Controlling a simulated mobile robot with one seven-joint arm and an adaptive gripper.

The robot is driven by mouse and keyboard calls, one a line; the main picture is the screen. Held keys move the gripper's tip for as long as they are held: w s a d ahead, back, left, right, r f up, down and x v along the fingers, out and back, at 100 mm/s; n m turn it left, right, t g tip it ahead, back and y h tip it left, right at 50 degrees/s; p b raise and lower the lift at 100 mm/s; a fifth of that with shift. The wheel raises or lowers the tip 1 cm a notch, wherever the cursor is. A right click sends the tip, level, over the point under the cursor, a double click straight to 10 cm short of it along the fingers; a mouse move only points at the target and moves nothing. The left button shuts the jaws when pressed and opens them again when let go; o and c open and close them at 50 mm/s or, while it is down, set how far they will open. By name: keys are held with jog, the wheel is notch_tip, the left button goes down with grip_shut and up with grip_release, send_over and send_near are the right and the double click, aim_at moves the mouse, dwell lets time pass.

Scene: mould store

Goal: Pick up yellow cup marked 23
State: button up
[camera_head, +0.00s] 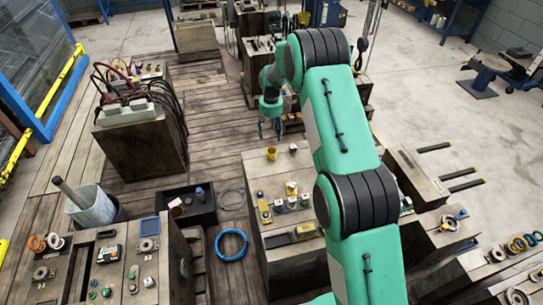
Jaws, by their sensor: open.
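A small yellow cup (271,154) stands near the far left end of the wooden block table (285,172) in the middle. Any number on it is too small to read. My gripper (270,130) hangs at the end of my green arm, fingers pointing down. It is open and appears empty. In the picture it shows just above the cup, apart from it; the exact distance between them is hard to tell.
On the same table are a small white item (293,148), a white block (292,188), a yellow-ended tool (263,203) and several small parts. A black bin (190,208) and a blue ring (231,245) lie on the floor at left. My arm hides the table's right part.

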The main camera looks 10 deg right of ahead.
send_near(272, 152)
jog(key=shift+s+a+f+b, duration=0.15)
jog(key=shift+s+a+f, duration=0.1)
jog(key=shift+s+f, duration=0.3)
jog(key=shift+s+a+f+b, duration=0.15)
jog(key=shift+s+a+f, duration=0.1)
jog(key=shift+s+f, duration=0.3)
jog(key=shift+d+f+b, duration=0.1)
jog(key=shift+f+b, duration=0.25)
jog(key=shift+f, duration=2.2)
jog(key=c, duration=1.3)
